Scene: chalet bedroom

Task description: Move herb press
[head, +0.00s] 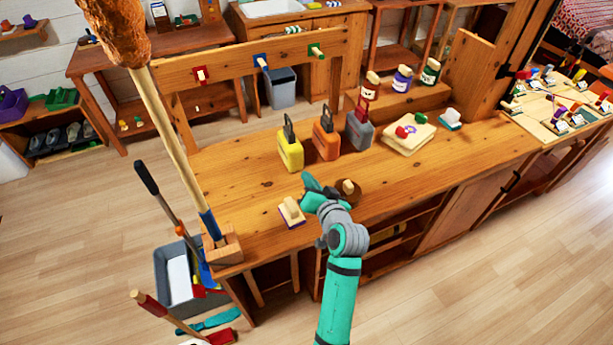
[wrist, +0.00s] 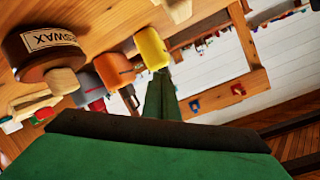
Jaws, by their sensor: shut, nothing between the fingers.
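No item is labelled as a herb press. The likeliest match is a flat cream board press (head: 409,138) with a red knob and a flower picture, lying on the right of the wooden workbench (head: 450,160). Its details are too small to be sure. My gripper (head: 308,188) is shut and empty above the bench front, well left of the press and apart from it. In the wrist view my green gripper (wrist: 160,98) points past the yellow container.
A round beeswax tin (head: 348,196) and a wooden-backed brush (head: 291,212) are close to my gripper. Yellow (head: 290,153), orange (head: 327,143) and grey (head: 359,132) containers stand behind it. Jars (head: 401,80) stand on a raised shelf. The bench's right front is clear.

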